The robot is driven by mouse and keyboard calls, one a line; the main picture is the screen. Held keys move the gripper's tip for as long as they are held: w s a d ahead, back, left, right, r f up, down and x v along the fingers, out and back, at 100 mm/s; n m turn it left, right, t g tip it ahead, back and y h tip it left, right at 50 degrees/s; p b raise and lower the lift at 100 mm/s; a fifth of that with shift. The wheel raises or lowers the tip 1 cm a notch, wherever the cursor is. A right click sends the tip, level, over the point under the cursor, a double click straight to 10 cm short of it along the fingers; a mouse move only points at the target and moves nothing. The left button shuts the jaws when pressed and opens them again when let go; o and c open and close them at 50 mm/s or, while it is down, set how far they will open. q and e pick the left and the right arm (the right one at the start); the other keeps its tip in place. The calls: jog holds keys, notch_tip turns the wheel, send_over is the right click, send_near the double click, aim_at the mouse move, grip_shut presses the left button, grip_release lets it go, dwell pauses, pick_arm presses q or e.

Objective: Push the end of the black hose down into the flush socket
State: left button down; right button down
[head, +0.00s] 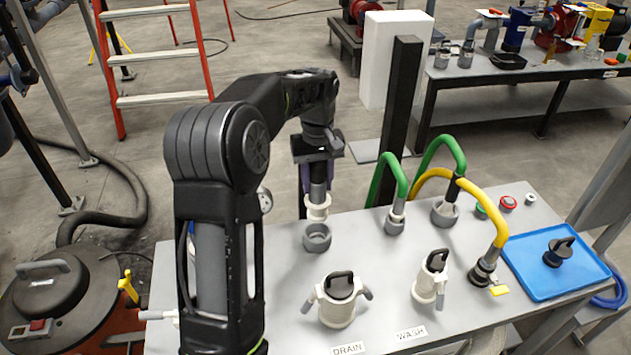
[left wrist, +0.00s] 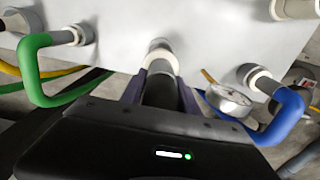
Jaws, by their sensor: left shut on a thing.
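My left gripper (head: 318,186) is above the table, with purple fingers closed around a dark grey hose end (head: 318,194) that has a white collar (head: 317,208) near its lower end. The hose end is about upright. Directly below it stands a short grey ring-shaped socket (head: 317,238), which I take for the flush socket; no label for it shows. The tip is at or just above the socket mouth; I cannot tell whether it has entered. In the left wrist view the dark hose end (left wrist: 159,92) sits between the fingers. My right gripper is not in view.
Green hoses (head: 392,172) and a yellow hose (head: 497,215) rise to the right. White handled fittings (head: 337,301) stand in front. A blue tray (head: 555,275) lies far right. In the left wrist view a gauge (left wrist: 228,99) and blue hose (left wrist: 285,118) are nearby.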

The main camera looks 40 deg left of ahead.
pick_arm(q)
jog(key=w+d+f+m, duration=0.1)
jog(key=d+m, duration=0.4)
jog(key=d, duration=0.6)
jog(key=w+d+f+m, duration=0.1)
jog(key=d+f+m, duration=0.2)
jog(key=d, duration=0.9)
jog(key=shift+f+m, duration=0.2)
jog(key=shift+m, duration=0.9)
jog(key=shift+d, duration=0.1)
